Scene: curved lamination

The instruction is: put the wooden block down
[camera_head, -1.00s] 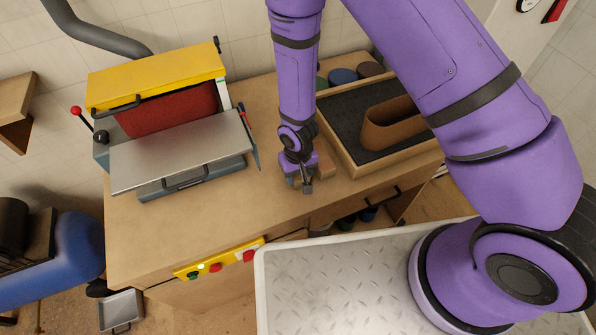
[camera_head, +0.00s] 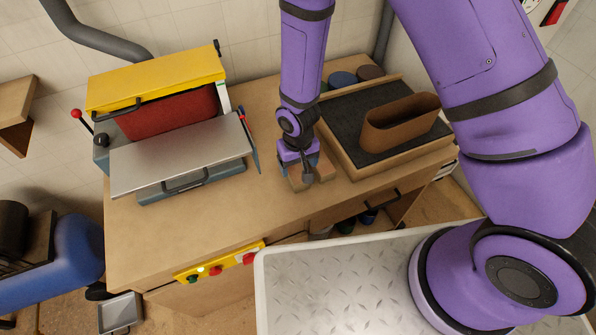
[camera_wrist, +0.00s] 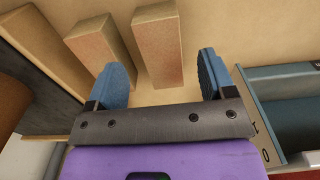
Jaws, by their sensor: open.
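A wooden block (camera_wrist: 158,45) lies on the workbench between my gripper's two blue fingers in the wrist view, with a visible gap on each side. My gripper (camera_wrist: 161,64) is open. A second, similar wooden block (camera_wrist: 102,45) lies beside it, just outside the left finger. In the head view my gripper (camera_head: 308,176) is low over the bench, between the yellow machine and the wooden tray. It partly hides the blocks there; wood shows at its left (camera_head: 297,184) and right (camera_head: 326,170).
A yellow machine (camera_head: 155,77) with a grey metal plate (camera_head: 180,155) stands to the left. A wooden tray (camera_head: 385,166) holding a brown curved form (camera_head: 398,128) stands close on the right. Round pots (camera_head: 342,78) stand behind. The bench's front left (camera_head: 170,230) is clear.

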